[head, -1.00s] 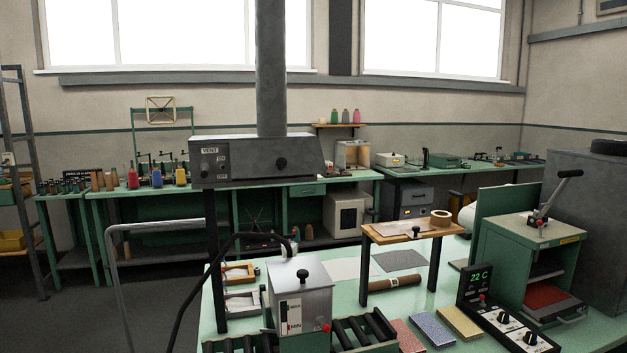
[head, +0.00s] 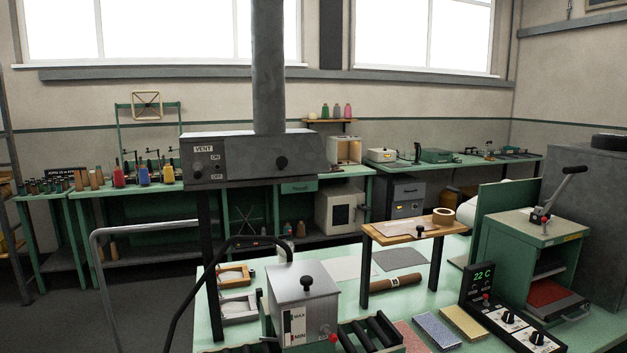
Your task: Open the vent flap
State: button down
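The vent hood (head: 240,160) is a dark grey box marked VENT with ON and OFF labels, standing on a black post under a thick round duct (head: 268,70). My gripper is not in view, and nothing visible touches the hood.
Below the hood, a metal tank (head: 303,296) with MAX and MIN marks stands by black rollers (head: 372,335). A small wooden-topped stand (head: 410,231) is right of it. A green press (head: 525,245) and a 22 C control box (head: 485,285) stand further right. A bent grey rail (head: 140,229) rises at left.

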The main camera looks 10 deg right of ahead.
aim_at(246, 158)
jog(key=z, duration=0.15)
jog(key=k, duration=1)
jog(key=u, duration=1.45)
jog(key=i, duration=1)
jog(key=u, duration=0.05)
